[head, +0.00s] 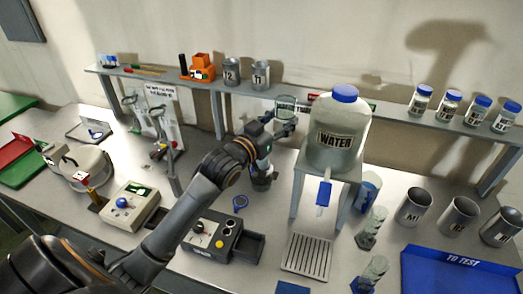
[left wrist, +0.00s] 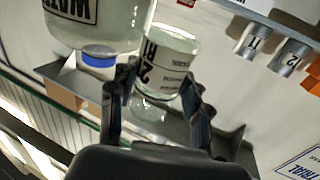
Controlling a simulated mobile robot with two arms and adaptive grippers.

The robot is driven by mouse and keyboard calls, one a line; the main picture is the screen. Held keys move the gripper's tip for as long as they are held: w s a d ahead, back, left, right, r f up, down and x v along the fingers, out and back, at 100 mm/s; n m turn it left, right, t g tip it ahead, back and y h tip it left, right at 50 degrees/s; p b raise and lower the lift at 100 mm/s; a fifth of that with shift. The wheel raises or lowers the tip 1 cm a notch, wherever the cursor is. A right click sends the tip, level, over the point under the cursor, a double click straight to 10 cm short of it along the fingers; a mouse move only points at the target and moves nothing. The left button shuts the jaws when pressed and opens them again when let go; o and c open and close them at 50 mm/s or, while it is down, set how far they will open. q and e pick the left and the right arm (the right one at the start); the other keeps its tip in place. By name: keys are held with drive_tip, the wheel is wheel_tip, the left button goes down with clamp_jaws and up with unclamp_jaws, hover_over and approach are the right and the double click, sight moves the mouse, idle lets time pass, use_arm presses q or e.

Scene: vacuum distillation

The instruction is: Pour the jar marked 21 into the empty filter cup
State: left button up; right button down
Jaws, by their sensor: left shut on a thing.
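My left gripper (head: 276,130) is shut on a clear glass jar (head: 287,104), held up in front of the shelf, left of the water tank. In the left wrist view the fingers (left wrist: 158,88) sit on both sides of the jar (left wrist: 172,62); its white label shows large dark characters including a 2, partly hard to read. The jar's tilt and contents are hard to tell. A grey cup-like vessel (head: 263,182) stands on the bench below my gripper, partly hidden by it; I cannot tell whether it is the filter cup. My right gripper is not in view.
A water tank (head: 338,150) on a stand is close to my gripper's right. The shelf behind holds metal cups 12 (head: 231,72) and 11 (head: 260,75) and several blue-capped jars. Metal cups (head: 458,217) and a blue tray (head: 455,272) are at right.

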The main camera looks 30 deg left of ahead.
use_arm(q)
drive_tip(key=s+d+r, duration=0.1)
drive_tip(key=s+d, duration=0.1)
drive_tip(key=s, duration=0.7)
drive_tip(key=shift+d+r, duration=0.1)
drive_tip(key=s+d+f+b, duration=0.2)
drive_tip(key=f+b, duration=0.2)
drive_tip(key=f, duration=0.3)
drive_tip(key=s+d+f+y+b, duration=0.1)
drive_tip(key=s+d+f+b, duration=0.1)
drive_tip(key=f+b, duration=0.3)
drive_tip(key=s+d+f+n+b, duration=0.1)
drive_tip(key=d+f+b, duration=0.3)
drive_tip(key=f, duration=0.6)
drive_tip(key=shift+s+f+y+b, duration=0.15)
drive_tip(key=shift+s+y+b, duration=0.15)
drive_tip(key=shift+s+b, duration=0.35)
drive_tip(key=shift+w, duration=0.15)
